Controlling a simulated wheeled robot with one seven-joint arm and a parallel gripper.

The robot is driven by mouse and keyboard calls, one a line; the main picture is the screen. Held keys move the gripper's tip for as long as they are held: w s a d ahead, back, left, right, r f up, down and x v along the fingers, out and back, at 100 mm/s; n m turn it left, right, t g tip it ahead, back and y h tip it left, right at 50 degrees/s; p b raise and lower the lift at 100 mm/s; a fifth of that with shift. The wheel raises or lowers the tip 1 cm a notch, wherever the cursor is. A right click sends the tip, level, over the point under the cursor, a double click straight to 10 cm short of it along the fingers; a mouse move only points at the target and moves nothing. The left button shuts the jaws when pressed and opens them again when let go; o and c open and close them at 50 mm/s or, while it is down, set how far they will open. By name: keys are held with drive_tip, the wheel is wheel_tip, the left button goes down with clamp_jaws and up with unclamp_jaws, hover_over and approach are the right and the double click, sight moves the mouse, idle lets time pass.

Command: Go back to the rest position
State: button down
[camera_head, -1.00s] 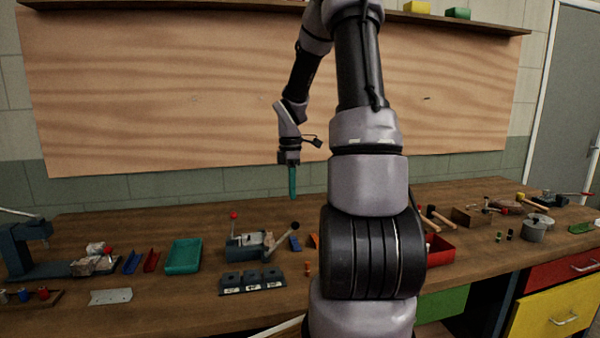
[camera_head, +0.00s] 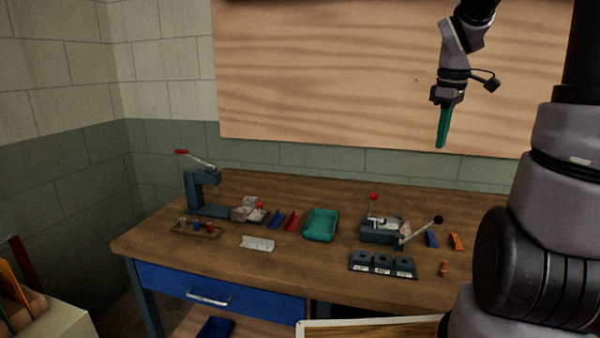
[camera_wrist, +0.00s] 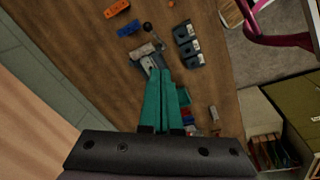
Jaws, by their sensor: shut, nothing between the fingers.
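My gripper (camera_head: 442,128) is raised above the back of the workbench, in front of the wooden backboard, with its teal fingers pointing down. In the wrist view the teal fingers (camera_wrist: 166,100) lie side by side and closed, with nothing held between them. The bench top and its tools lie well below them. My gripper touches nothing that I can see.
The workbench (camera_head: 330,190) carries a lever press (camera_head: 203,190), a teal tray (camera_head: 321,224), a clamp fixture (camera_head: 383,232), a row of dark blocks (camera_head: 382,264) and a metal plate (camera_head: 257,243). A blue drawer (camera_head: 220,290) is below. The backboard (camera_head: 330,80) stands behind.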

drive_tip(key=s+a+r+m+t+y, duration=0.1)
drive_tip(key=s+a+r+m+t, duration=0.1)
drive_tip(key=s+a+r+m, duration=0.2)
drive_tip(key=s+a+r+m+t+y, duration=0.1)
drive_tip(key=s+a+r+m+t, duration=0.2)
drive_tip(key=s+a+m, duration=0.3)
drive_tip(key=s+m, duration=0.2)
drive_tip(key=s, duration=0.2)
drive_tip(key=shift+s+a+r, duration=0.25)
drive_tip(key=shift+s+r, duration=0.1)
drive_tip(key=shift+r, duration=0.05)
